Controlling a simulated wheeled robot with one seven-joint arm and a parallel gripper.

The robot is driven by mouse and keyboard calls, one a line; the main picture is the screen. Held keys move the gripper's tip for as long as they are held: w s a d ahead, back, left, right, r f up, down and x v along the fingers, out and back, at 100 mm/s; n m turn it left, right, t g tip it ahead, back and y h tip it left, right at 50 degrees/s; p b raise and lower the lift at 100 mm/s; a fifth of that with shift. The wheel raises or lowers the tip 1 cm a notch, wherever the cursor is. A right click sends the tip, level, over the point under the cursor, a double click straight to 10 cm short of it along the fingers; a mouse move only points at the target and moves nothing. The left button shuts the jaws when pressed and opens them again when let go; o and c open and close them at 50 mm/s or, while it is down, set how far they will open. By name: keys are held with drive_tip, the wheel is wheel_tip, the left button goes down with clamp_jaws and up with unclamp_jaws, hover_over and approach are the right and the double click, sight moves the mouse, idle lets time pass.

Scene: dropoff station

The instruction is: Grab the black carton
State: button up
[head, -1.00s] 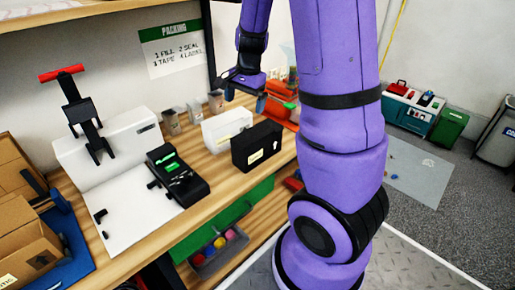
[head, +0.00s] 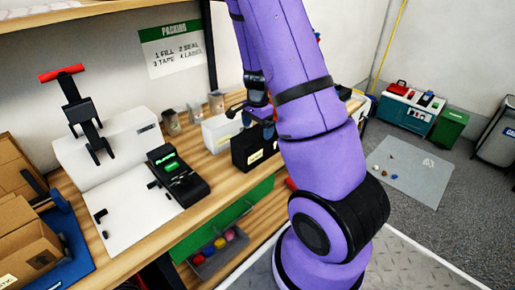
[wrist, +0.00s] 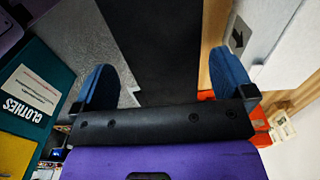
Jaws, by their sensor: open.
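The black carton (head: 242,152) stands upright on the wooden packing bench, with a pale label low on its front. My arm hides its right part in the head view. My gripper (head: 254,114) is just above it, jaws open. In the wrist view my gripper (wrist: 163,88) has its two blue fingers apart, with the dark face of the black carton (wrist: 165,45) filling much of the space between them. Neither finger clearly touches it. How far the fingers reach down its sides cannot be told.
A white carton (head: 218,132) stands close to the black one, and it shows beside the right finger in the wrist view (wrist: 275,38). A black device (head: 178,178) lies to the left. A green-fronted bench edge (head: 237,212) runs below.

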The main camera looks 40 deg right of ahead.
sight(258, 131)
wheel_tip(258, 131, down, 5)
drive_tip(key=shift+w+d+f, duration=0.1)
drive_tip(key=shift+w+d, duration=0.05)
drive_tip(key=c, duration=0.9)
